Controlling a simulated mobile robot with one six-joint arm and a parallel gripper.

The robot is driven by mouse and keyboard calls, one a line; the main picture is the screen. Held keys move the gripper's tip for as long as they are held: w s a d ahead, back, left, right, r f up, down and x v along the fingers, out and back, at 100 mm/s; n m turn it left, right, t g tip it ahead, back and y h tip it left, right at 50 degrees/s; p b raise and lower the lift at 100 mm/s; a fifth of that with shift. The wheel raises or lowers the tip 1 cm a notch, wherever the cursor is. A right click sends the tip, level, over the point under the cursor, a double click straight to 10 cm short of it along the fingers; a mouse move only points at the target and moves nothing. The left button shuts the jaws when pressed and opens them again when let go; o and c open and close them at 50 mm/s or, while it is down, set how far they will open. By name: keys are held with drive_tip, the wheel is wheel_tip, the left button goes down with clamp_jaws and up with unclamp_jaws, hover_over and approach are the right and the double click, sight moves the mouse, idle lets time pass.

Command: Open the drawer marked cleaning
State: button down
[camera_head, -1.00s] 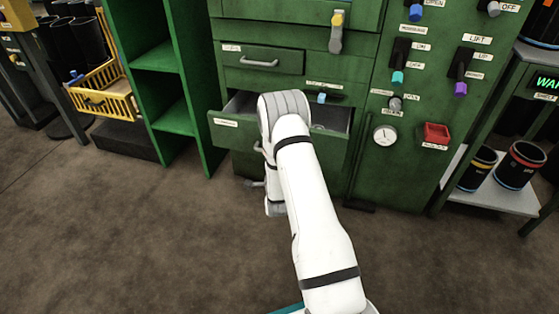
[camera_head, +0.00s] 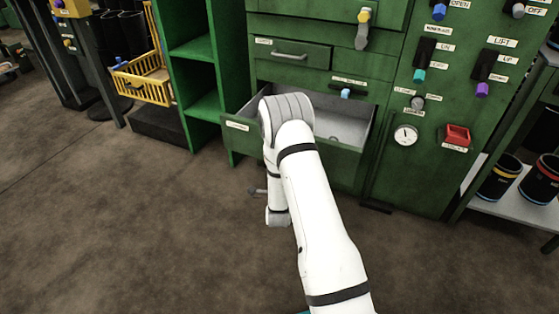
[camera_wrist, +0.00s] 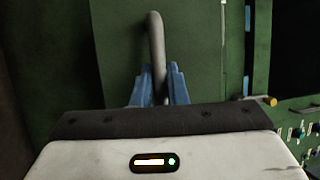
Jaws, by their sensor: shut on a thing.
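The drawer (camera_head: 345,160) with a label at its left end stands pulled out of the green cabinet, and its grey inside shows in the head view. The label is too small to read. In the wrist view my gripper (camera_wrist: 160,85) has its two blue fingers closed on a grey bar handle (camera_wrist: 156,45) on a green front (camera_wrist: 115,45).
A closed drawer (camera_head: 290,54) sits above the open one. Green shelves (camera_head: 195,80) and a yellow basket (camera_head: 142,84) stand at left. The floor in front is clear.

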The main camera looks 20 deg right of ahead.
drive_tip(key=shift+w+a, duration=0.1)
drive_tip(key=shift+a, duration=0.05)
drive_tip(key=c, duration=1.7)
unclamp_jaws()
drive_tip(key=shift+c, duration=0.2)
drive_tip(key=p+v, duration=0.2)
drive_tip(key=v, duration=0.5)
drive_tip(key=shift+s, duration=0.4)
